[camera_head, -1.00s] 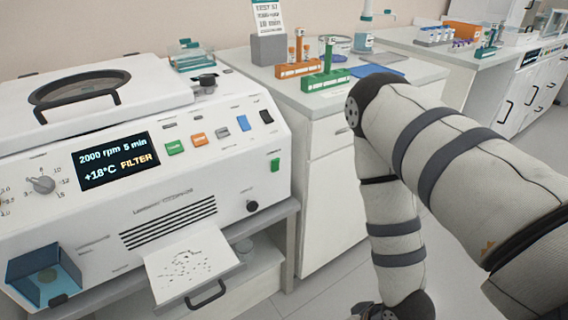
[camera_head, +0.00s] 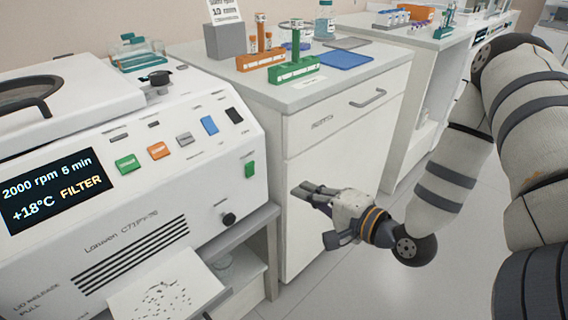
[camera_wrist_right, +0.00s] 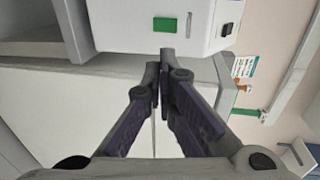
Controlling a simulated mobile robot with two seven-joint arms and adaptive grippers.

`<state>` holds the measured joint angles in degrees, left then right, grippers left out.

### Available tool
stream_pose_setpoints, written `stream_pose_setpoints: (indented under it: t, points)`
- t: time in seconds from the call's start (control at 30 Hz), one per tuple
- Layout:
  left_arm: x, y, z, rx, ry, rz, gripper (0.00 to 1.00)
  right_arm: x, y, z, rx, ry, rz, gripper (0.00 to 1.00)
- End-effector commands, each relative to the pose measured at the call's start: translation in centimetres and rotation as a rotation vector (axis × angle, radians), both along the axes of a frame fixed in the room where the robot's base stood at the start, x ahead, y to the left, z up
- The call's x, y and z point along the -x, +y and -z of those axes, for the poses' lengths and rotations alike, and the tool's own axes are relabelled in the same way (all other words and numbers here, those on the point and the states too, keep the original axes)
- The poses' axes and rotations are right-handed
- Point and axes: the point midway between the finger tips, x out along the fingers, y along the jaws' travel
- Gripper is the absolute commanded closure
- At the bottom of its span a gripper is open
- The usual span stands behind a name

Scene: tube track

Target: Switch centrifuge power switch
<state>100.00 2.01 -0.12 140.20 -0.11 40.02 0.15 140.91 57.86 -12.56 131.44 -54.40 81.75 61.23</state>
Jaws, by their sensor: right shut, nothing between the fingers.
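The white centrifuge (camera_head: 60,240) stands on the left in the head view. Its front has a black rocker switch (camera_head: 234,116), a blue switch (camera_head: 209,125) and a green switch (camera_head: 249,169) near the right end. I cannot tell which is the power switch. My right gripper (camera_head: 298,191) is shut and empty, right of the centrifuge, its fingers pointing left towards it. In the right wrist view the shut fingertips (camera_wrist_right: 164,60) appear just below the green switch (camera_wrist_right: 165,24), and a black rocker switch (camera_wrist_right: 227,29) shows to the right. My left gripper is out of view.
A white cabinet (camera_head: 335,135) stands behind my right gripper, bearing orange (camera_head: 260,61) and green (camera_head: 293,70) tube racks and a blue mat (camera_head: 340,59). A sheet (camera_head: 165,292) sticks out from the centrifuge's lower front. The floor (camera_head: 390,290) at lower right looks clear.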

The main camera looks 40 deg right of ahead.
Motion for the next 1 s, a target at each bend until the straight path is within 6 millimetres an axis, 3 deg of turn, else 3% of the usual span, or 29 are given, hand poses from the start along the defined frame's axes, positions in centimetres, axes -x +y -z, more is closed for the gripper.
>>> stream_pose_setpoints:
  t: [0.4,0.53,0.7,1.0]
  points:
    - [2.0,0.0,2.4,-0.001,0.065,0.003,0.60,-8.6,0.8,2.3,0.003,0.007,-0.004,1.00]
    - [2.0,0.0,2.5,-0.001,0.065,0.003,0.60,-10.9,0.9,1.6,0.003,0.003,-0.003,1.00]
    - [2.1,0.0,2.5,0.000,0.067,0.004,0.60,-12.3,1.0,1.4,0.001,0.003,-0.001,1.00]
    - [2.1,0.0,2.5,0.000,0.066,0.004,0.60,-12.5,1.0,1.3,0.000,0.003,0.000,1.00]
